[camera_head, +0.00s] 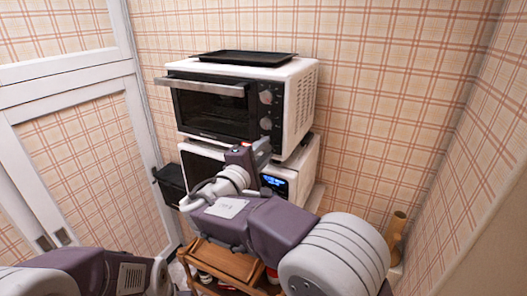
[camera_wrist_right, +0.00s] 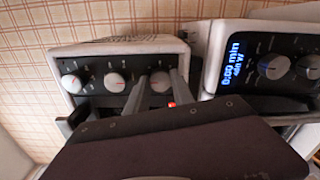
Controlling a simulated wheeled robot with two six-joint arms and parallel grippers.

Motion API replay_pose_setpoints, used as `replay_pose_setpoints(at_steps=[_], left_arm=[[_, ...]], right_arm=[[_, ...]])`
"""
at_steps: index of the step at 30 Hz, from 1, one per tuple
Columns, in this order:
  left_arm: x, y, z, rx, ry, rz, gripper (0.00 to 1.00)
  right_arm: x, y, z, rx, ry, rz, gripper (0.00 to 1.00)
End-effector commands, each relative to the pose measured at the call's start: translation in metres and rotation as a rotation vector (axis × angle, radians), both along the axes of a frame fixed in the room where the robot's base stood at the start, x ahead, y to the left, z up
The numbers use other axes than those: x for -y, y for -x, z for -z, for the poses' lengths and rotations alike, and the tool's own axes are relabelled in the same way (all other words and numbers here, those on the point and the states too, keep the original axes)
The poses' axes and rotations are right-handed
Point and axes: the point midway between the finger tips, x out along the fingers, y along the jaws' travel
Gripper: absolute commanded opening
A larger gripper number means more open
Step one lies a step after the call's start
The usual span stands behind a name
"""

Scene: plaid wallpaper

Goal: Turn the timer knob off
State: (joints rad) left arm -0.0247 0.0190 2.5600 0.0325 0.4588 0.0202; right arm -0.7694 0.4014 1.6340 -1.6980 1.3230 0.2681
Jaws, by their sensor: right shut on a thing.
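The white toaster oven (camera_head: 303,100) with a dark front stands on top of a second appliance. Its two upper knobs show in the head view; the lowest is hidden behind my right gripper (camera_head: 262,147). In the right wrist view the oven panel is turned sideways, with three knobs in a row. The two fingers of my right gripper (camera_wrist_right: 158,92) stand on either side of the end knob (camera_wrist_right: 160,81), which I take as the timer knob, and are shut on it. A small red light (camera_wrist_right: 172,104) glows beside that knob. My left gripper is out of the head view.
Under the oven is a white microwave with a lit display (camera_wrist_right: 233,63) reading 0:00 min. A black tray (camera_head: 245,57) lies on the oven. A wooden cart (camera_head: 225,262) is below. A white-framed door (camera_head: 85,150) is at left.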

Motion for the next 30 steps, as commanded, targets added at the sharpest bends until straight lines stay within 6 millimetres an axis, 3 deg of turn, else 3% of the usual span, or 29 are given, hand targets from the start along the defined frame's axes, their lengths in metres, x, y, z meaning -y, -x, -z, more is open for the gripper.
replay_pose_setpoints(at_steps=[7,8,10,20,30], left_arm=[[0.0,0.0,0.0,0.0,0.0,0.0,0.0],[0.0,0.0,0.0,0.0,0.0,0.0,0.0],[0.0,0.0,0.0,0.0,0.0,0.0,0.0],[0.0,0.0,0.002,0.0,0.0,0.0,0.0],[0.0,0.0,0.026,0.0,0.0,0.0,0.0]], right_arm=[[0.0,0.0,0.0,-0.001,0.002,0.0,0.0],[0.0,0.0,0.0,-0.001,0.002,0.0,0.34],[0.0,0.0,0.0,0.0,0.001,0.0,0.5],[-0.002,0.003,0.001,0.001,0.0,-0.001,0.5],[-0.037,0.062,0.003,0.0,-0.001,-0.005,0.5]])
